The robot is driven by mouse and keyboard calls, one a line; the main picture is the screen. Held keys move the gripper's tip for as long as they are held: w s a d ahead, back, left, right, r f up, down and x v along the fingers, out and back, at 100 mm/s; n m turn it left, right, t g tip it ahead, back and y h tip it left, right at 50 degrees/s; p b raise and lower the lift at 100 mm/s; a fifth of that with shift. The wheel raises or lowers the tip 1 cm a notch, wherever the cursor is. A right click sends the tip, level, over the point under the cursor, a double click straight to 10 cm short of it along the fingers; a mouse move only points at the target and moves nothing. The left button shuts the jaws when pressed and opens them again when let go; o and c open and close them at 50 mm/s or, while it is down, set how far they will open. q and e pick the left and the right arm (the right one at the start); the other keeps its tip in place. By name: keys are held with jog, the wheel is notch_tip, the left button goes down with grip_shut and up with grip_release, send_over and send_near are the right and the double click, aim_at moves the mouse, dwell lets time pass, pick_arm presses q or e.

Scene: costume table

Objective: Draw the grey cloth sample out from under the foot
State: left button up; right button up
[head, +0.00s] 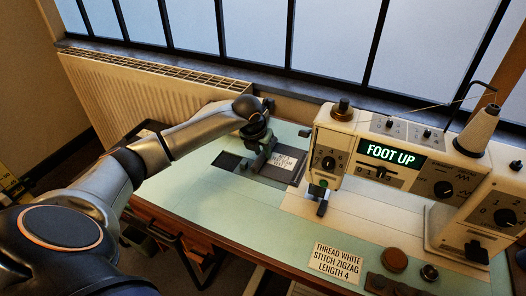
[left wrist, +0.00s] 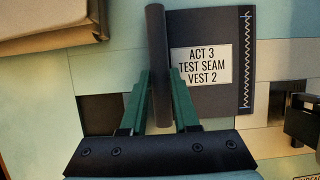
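The grey cloth sample (head: 269,172) lies flat on the pale green table, left of the sewing machine. It carries a white label reading ACT 3 TEST SEAM VEST 2 and, in the left wrist view (left wrist: 222,100), a white zigzag seam near its right edge. A dark upright bar (left wrist: 157,40) runs along its left edge. My left gripper (left wrist: 159,75) has its green fingers against both sides of this bar. The presser foot (head: 322,205) is to the right of the cloth, with a gap between them. My right gripper is not in view.
The sewing machine (head: 389,165) shows FOOT UP on its display. A card (head: 336,262) reads THREAD WHITE STITCH ZIGZAG LENGTH 4. A brown round knob (head: 394,260) is near the front. A radiator (head: 140,95) and window stand behind.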

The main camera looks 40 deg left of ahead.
pick_arm(q)
jog(key=o, duration=0.5)
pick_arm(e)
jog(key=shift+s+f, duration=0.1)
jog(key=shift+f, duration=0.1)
pick_arm(q)
jog(key=shift+s+r, duration=0.15)
jog(key=shift+r, duration=0.35)
jog(key=v, duration=1.1)
jog(key=shift+s+d+r+p, duration=0.1)
jog(key=shift+s+r+p, duration=0.15)
jog(key=shift+p, duration=0.15)
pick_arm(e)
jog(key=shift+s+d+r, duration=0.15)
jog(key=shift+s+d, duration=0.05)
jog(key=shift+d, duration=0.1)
